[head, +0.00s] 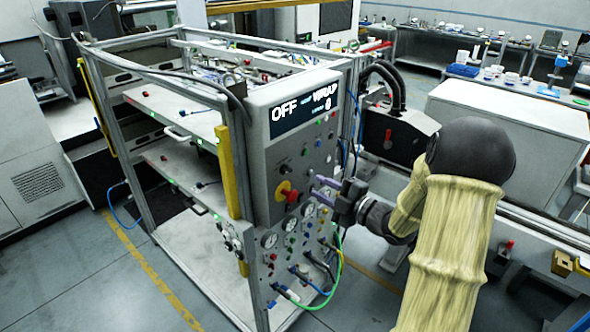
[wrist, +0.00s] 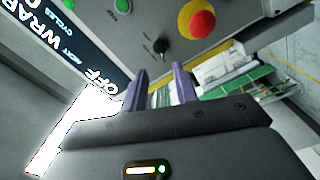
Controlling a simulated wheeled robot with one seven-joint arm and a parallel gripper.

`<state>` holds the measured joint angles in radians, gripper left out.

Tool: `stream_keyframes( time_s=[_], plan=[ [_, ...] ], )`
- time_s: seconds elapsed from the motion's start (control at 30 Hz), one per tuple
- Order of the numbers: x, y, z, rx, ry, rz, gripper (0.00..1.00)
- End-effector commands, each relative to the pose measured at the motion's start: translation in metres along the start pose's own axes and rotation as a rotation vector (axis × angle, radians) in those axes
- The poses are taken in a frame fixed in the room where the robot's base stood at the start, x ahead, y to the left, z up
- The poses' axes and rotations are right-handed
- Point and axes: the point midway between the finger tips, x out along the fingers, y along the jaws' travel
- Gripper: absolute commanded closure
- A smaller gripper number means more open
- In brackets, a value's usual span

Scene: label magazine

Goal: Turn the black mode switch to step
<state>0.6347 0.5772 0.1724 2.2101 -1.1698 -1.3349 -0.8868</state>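The black mode switch (wrist: 160,46) is a small knob on the grey control panel (head: 270,150). In the wrist view it lies just beyond my fingertips, roughly centred between them. In the head view a small dark knob (head: 284,168) above the red stop button appears to be it. Its pointer direction and labels are too small to read. My gripper (wrist: 160,70) has two purple fingers, spread apart with nothing between them. It also shows in the head view (head: 319,188), to the right of the panel face. The display (head: 302,113) reads OFF, WRAP and 0.
A red mushroom button on a yellow base (wrist: 200,22) is close beside the switch; it also shows in the head view (head: 288,192). Green buttons (wrist: 122,5), gauges (head: 269,240) and looped hoses (head: 335,280) are on the panel. A yellow post (head: 228,170) stands left of it.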

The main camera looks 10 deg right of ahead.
Motion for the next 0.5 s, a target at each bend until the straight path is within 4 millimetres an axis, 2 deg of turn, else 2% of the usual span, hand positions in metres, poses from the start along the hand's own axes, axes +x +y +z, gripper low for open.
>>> stream_keyframes(
  time_s=[0.3,0.5],
  plan=[
    [0.058,0.003,-0.003,0.002,0.004,-0.001,0.71],
    [0.086,0.002,-0.002,0.001,0.002,0.000,0.71]
  ],
)
